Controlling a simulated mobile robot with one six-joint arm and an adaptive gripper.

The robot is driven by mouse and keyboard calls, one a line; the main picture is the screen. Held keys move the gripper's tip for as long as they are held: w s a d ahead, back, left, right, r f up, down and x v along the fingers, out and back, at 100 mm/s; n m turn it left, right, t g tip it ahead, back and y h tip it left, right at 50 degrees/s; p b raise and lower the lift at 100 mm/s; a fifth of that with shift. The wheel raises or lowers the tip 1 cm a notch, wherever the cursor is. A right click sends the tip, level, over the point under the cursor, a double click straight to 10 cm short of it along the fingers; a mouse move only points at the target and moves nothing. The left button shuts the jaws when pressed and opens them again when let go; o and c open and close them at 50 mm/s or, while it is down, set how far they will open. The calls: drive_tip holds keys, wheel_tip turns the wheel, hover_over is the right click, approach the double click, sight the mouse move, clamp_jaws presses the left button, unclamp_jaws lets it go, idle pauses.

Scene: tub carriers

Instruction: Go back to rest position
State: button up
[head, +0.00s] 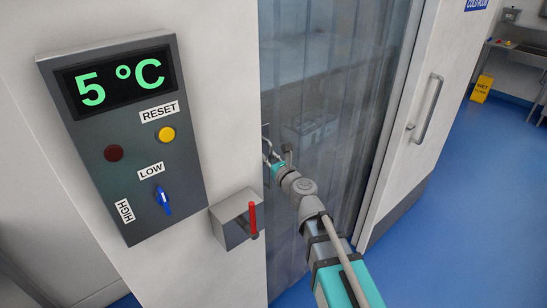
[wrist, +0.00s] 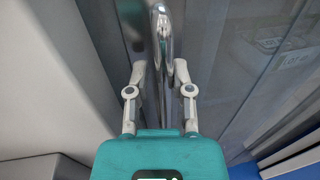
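My gripper (head: 277,160) is in front of the doorway, at its left edge, with the arm reaching in from the lower right. In the wrist view my gripper (wrist: 160,72) has its two fingers apart, one on each side of a shiny metal handle (wrist: 161,30). Small gaps seem to show between the fingers and the bar, so it looks open around the handle. In the head view the handle (head: 265,140) is small and partly hidden by my gripper.
Left of the doorway is a control panel (head: 85,165) reading 5 °C. Below it a grey box (head: 231,225) carries a red lever (head: 253,220). Clear strips (head: 335,90) hang in the doorway. A white door (head: 415,75) stands right; blue floor (head: 440,230) beyond is open.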

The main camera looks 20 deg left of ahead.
drive_tip(key=o, duration=0.3)
drive_tip(key=shift+s+a, duration=0.15)
